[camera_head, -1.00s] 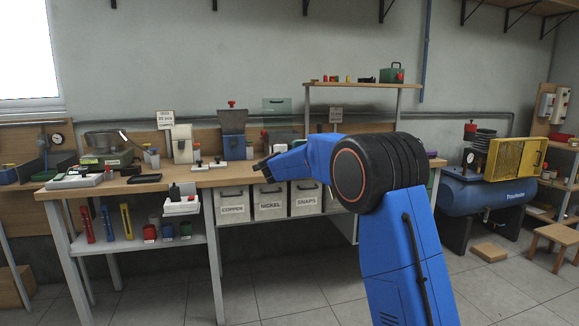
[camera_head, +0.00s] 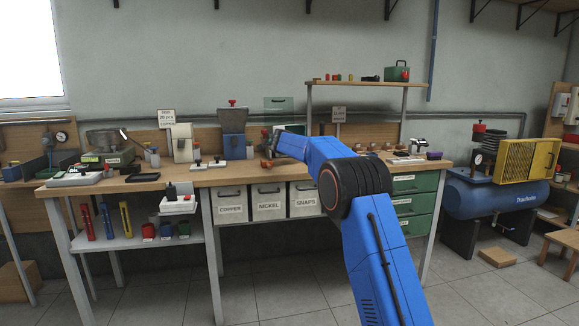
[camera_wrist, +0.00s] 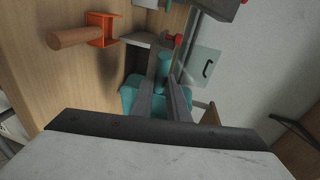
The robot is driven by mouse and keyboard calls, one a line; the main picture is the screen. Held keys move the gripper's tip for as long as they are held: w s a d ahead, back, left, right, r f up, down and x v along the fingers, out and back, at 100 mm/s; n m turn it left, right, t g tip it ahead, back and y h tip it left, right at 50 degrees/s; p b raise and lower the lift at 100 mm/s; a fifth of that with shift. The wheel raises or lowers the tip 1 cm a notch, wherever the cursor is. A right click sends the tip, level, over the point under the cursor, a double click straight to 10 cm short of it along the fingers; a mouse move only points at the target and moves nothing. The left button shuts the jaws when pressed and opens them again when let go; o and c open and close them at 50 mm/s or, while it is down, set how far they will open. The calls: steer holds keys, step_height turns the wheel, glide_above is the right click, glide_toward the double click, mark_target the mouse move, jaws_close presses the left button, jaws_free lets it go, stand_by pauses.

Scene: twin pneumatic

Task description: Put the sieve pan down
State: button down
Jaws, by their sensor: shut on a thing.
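My gripper (camera_wrist: 165,90) is shut on a teal piece, which I take to be the sieve pan (camera_wrist: 130,98). In the wrist view a teal upright part shows at the fingertips, with a wider teal body around and behind the fingers. The fingers hide part of it, and I cannot tell whether it touches the bench. In the head view my gripper (camera_head: 277,140) is over the middle of the workbench (camera_head: 232,176), small and partly hidden by my blue arm. The pan cannot be made out there.
An orange scoop-like piece with a wooden handle (camera_wrist: 75,38) lies close by on the wood. A grey hopper with a red knob (camera_head: 233,122) stands left of my gripper. A raised shelf (camera_head: 350,86) is at the back right. A scale with a round pan (camera_head: 104,150) is at left.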

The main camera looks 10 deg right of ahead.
steer(key=shift+w+a+r+n+y, duration=0.1)
steer(key=shift+w+r+n+y, duration=0.15)
steer(key=shift+w+r, duration=0.4)
steer(key=shift+w+a+r+n+y, duration=0.15)
steer(key=shift+w+r+y, duration=0.25)
steer(key=shift+r, duration=0.3)
step_height(320, 180, down, 6)
steer(key=shift+f, duration=0.15)
steer(key=shift+f, duration=1.8)
steer(key=c, duration=1.7)
jaws_free()
steer(key=shift+f, duration=0.15)
